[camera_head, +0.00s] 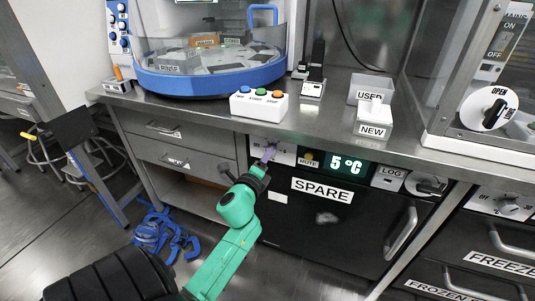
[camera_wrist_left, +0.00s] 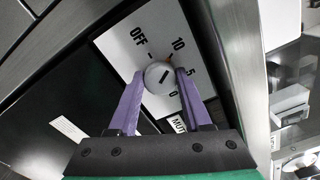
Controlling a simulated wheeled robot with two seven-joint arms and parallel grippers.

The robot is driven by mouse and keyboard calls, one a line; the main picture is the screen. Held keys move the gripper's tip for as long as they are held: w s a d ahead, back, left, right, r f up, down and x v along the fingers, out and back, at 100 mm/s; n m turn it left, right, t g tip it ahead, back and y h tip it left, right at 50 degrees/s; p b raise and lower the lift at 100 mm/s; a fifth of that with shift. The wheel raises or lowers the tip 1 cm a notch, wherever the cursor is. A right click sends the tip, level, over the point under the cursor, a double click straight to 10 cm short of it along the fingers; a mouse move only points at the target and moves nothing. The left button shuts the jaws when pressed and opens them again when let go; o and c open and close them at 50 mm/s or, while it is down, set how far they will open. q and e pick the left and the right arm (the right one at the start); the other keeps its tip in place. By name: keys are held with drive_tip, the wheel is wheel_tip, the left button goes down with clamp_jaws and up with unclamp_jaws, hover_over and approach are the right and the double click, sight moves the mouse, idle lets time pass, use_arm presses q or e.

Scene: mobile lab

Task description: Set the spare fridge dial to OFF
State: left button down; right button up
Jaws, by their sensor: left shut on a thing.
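The spare fridge (camera_head: 300,215) is the black unit under the bench, labelled SPARE. Its dial (camera_wrist_left: 158,77) is a round grey knob on a white plate (camera_wrist_left: 199,86) marked OFF, 10, 5 and 0. In the head view the gripper mostly hides the dial. My right gripper is in neither view.
Right of the dial are a MUTE button (camera_head: 309,157), a 5 °C display (camera_head: 345,166), a LOG label (camera_head: 390,175) and another dial (camera_head: 428,186). The bench edge overhangs the strip. A fridge handle (camera_head: 401,235) sticks out at the right. Blue coils (camera_head: 160,235) lie on the floor.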

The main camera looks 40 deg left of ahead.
use_arm(q)
drive_tip(key=shift+f+n+p, duration=0.2)
drive_tip(key=shift+n+p, duration=2.25)
drive_tip(key=shift+n, duration=3.45)
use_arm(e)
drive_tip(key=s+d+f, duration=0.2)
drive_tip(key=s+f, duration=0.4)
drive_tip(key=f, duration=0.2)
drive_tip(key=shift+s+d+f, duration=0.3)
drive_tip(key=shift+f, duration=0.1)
use_arm(q)
drive_tip(key=shift+c, duration=1.7)
unclamp_jaws()
